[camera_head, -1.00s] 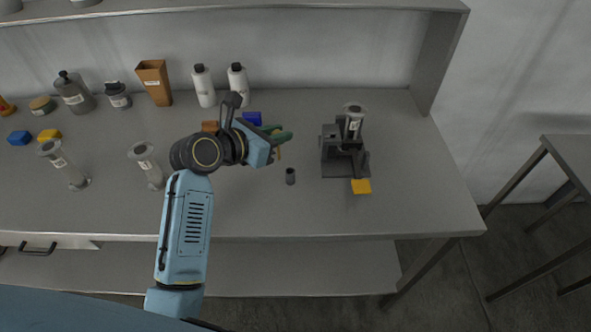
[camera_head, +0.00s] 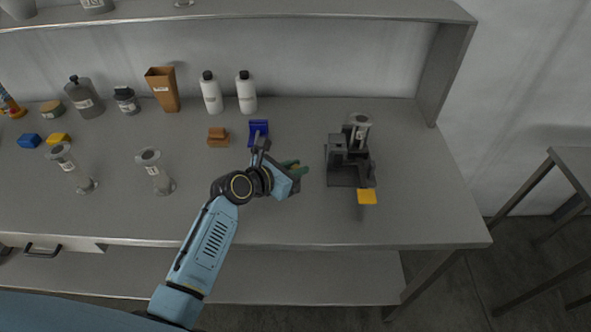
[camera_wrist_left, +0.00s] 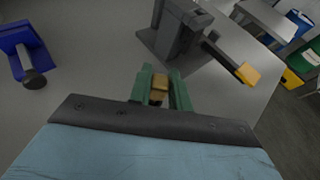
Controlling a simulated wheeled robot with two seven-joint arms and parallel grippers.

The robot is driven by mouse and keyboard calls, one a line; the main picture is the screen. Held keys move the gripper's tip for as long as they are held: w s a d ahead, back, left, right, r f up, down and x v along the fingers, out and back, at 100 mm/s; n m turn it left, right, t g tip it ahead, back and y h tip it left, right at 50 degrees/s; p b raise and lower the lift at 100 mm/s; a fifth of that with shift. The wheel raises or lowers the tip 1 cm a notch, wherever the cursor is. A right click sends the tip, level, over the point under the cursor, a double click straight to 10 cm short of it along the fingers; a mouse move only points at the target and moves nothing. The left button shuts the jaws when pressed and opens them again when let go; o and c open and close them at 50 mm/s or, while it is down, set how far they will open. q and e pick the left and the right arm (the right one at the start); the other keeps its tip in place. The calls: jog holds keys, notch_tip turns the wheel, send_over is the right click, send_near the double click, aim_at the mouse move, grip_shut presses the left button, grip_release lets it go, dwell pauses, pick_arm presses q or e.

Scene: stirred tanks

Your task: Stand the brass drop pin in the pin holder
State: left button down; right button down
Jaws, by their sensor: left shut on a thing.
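My left gripper (camera_head: 296,167) has green fingers and is over the middle-right of the bench. In the left wrist view, its fingers (camera_wrist_left: 161,80) are shut on the brass drop pin (camera_wrist_left: 158,88), which shows as a small brass block between them. The pin is hardly visible in the head view. The small dark grey pin holder (camera_head: 296,186) is mostly hidden behind the gripper, which appears over or right beside it. I cannot tell whether pin and holder touch. My right gripper is not in view.
A dark grey stand (camera_head: 337,158) with a yellow-orange tab (camera_head: 368,197) is to the right. A blue object (camera_head: 258,128) and a brown block (camera_head: 218,137) are behind the arm. Two white bottles (camera_head: 246,93) stand at the back. The right bench end is clear.

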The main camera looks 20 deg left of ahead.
pick_arm(q)
jog(key=shift+f, duration=0.1)
jog(key=c, duration=1.3)
grip_release()
jog(key=shift+r, duration=0.2)
jog(key=p+v, duration=0.2)
jog(key=v, duration=1)
